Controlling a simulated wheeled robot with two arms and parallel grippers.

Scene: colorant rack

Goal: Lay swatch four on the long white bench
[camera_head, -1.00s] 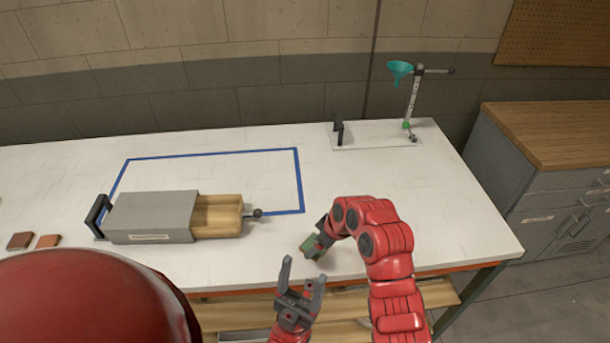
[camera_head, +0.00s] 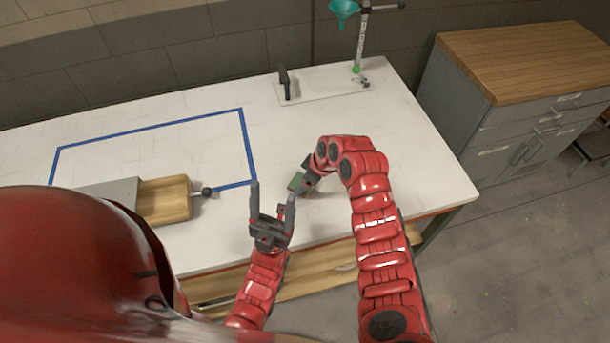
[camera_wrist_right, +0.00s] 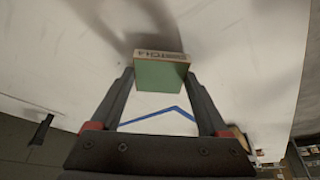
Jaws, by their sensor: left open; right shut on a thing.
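Swatch four is a small green block with lettering on its edge; it shows in the right wrist view (camera_wrist_right: 160,72) and in the head view (camera_head: 295,181). My right gripper (camera_wrist_right: 159,80) is shut on it, one finger on each side. In the head view my right gripper (camera_head: 301,178) is over the front part of the long white bench (camera_head: 330,105). I cannot tell whether the swatch touches the bench top. My left gripper (camera_head: 273,198) is open and empty, near the bench's front edge.
A grey box with an open wooden drawer (camera_head: 165,200) stands at the left of the bench, by a blue taped outline (camera_head: 150,127). A stand with a teal funnel (camera_head: 343,10) is at the back. The bench's right part is clear. A grey cabinet (camera_head: 490,120) stands right.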

